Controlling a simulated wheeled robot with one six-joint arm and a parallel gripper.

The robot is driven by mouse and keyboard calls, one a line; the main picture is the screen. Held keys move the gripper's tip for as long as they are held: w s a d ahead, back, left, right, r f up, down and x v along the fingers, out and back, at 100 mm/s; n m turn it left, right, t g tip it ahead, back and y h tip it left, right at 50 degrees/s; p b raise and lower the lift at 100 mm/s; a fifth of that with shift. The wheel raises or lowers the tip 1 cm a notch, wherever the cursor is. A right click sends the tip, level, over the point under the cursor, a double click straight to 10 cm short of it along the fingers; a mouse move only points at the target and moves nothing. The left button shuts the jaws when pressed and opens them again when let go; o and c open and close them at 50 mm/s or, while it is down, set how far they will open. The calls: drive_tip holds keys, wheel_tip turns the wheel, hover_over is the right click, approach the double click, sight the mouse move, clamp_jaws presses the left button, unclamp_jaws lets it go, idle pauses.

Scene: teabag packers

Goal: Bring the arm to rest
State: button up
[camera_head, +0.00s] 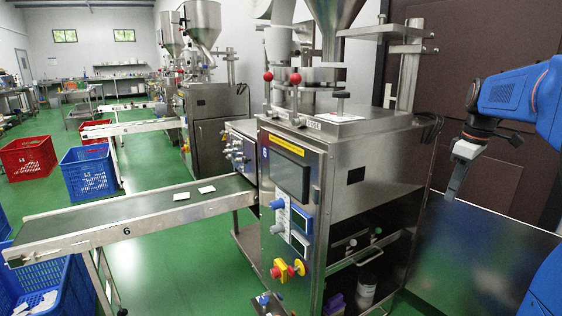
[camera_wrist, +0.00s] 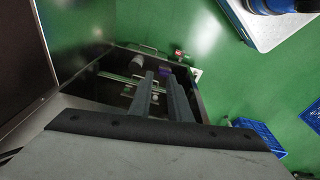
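My blue arm (camera_head: 515,95) reaches in from the right edge of the head view, bent downward at the wrist. My gripper (camera_head: 453,192) hangs in free air to the right of the steel packing machine, pointing down. In the wrist view my gripper (camera_wrist: 158,75) shows two dark fingers with a narrow gap between them. Nothing is held in the gap. The fingers look apart from the machine; its lower shelf shows beyond their tips in the wrist view.
The steel packing machine (camera_head: 370,155) stands left of my gripper. Its conveyor (camera_head: 120,220) carries two white teabags. A blue crate (camera_head: 90,170) and a red crate (camera_head: 28,158) stand on the green floor. A dark brown panel (camera_head: 490,60) is behind my arm.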

drive_tip(key=s+a+f+m+t, duration=0.1)
drive_tip(key=s+a+f+m, duration=0.1)
drive_tip(key=s+a, duration=0.5)
drive_tip(key=s+a+f+m+t, duration=0.1)
drive_tip(key=s+a+f+m, duration=0.15)
drive_tip(key=s+a, duration=0.5)
drive_tip(key=s+a+f+m+t, duration=0.1)
drive_tip(key=s+a+f+m, duration=0.1)
drive_tip(key=s+a+f, duration=0.6)
wheel_tip(320, 180, down, 3)
drive_tip(key=shift+s+a+r, duration=0.1)
drive_tip(key=shift+s+a, duration=0.05)
drive_tip(key=shift+s, duration=1.1)
drive_tip(key=shift+m, duration=0.25)
